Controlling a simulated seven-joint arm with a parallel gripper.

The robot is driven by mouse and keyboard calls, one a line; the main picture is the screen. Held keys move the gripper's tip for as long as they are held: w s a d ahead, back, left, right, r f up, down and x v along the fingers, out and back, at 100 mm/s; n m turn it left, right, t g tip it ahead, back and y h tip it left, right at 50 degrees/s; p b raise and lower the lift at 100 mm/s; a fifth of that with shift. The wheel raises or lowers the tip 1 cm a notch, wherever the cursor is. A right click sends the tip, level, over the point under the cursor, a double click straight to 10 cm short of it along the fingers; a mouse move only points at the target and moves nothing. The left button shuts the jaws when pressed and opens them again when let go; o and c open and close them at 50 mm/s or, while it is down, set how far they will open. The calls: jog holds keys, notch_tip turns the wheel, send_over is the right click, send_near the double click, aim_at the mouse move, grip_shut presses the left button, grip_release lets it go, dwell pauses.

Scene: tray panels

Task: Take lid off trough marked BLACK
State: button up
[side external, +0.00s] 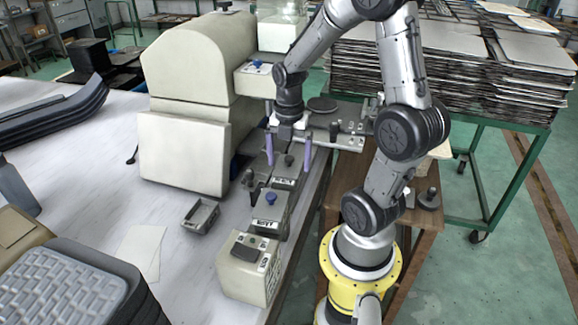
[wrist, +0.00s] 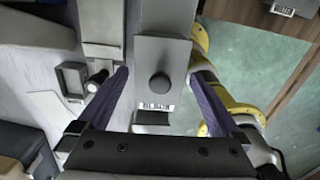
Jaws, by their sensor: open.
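A grey lidded trough (wrist: 160,55) lies below my gripper in the wrist view. A dark round knob (wrist: 160,84) stands on its lid, with a small label (wrist: 155,106) whose letters are too small to read. In the side view the dark knob (side external: 289,160) shows between the purple fingers. My gripper (side external: 288,167) is open, pointing down, one finger on each side of the knob and apart from it. In the wrist view the fingers (wrist: 163,73) straddle the lid. A second lidded trough with a blue knob (side external: 270,198) sits nearer the front.
A control box (side external: 250,266) stands at the bench's front edge. A small empty tray (side external: 200,215) lies left of the troughs. A large beige machine (side external: 195,85) rises behind it. A black-knobbed post (side external: 249,178) stands close to the left. Stacked panels (side external: 440,70) fill the cart behind.

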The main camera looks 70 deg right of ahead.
jog(key=c, duration=1.2)
jog(key=shift+o, duration=0.2)
